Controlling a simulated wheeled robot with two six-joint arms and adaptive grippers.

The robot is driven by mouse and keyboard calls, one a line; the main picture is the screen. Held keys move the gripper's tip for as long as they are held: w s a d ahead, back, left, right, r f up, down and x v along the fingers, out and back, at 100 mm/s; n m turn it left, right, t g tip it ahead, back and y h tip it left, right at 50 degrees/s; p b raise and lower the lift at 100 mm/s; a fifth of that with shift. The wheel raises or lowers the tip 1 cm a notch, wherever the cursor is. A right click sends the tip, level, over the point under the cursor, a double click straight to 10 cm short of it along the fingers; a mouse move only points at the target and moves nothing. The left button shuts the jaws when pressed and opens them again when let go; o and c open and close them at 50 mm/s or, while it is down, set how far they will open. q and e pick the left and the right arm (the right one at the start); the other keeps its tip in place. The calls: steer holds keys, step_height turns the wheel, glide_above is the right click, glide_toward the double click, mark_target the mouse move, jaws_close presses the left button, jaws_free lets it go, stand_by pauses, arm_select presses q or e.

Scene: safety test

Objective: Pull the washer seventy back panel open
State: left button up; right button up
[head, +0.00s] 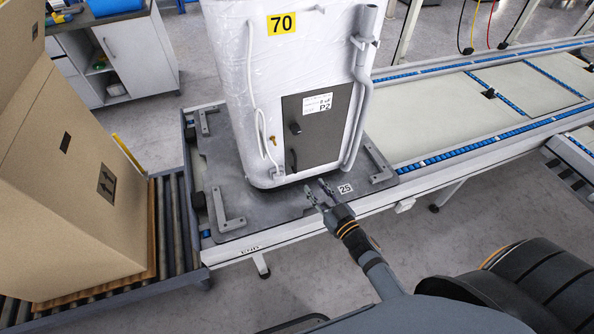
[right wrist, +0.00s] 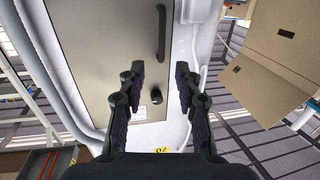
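The white washer (head: 232,75) with the yellow 70 label (head: 281,23) stands upright on a grey pallet plate (head: 240,220). Its dark grey back panel (head: 330,135) lies flush with the washer's back and looks shut. The panel has a black knob (head: 295,127) and, below it, a black bar handle (head: 293,160). My right gripper (head: 319,191) is open and empty, low in front of the panel. In the right wrist view the picture is turned over: the knob (right wrist: 156,96) and handle (right wrist: 161,32) show between my spread fingers (right wrist: 158,70). My left gripper is not in view.
A large cardboard box (head: 70,190) stands on a roller conveyor (head: 175,225) at the left. A conveyor line (head: 440,120) runs off to the right. A grey hose (head: 361,100) and a white cable (head: 252,90) flank the panel. Metal brackets (head: 232,224) sit on the plate.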

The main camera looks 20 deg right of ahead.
mark_target(296, 162)
steer(key=x, duration=0.3)
steer(key=r+p+x, duration=0.1)
steer(key=x, duration=0.6)
steer(key=shift+w+a+r, duration=0.15)
steer(key=shift+w+r, duration=0.05)
steer(key=shift+w, duration=0.15)
jaws_close()
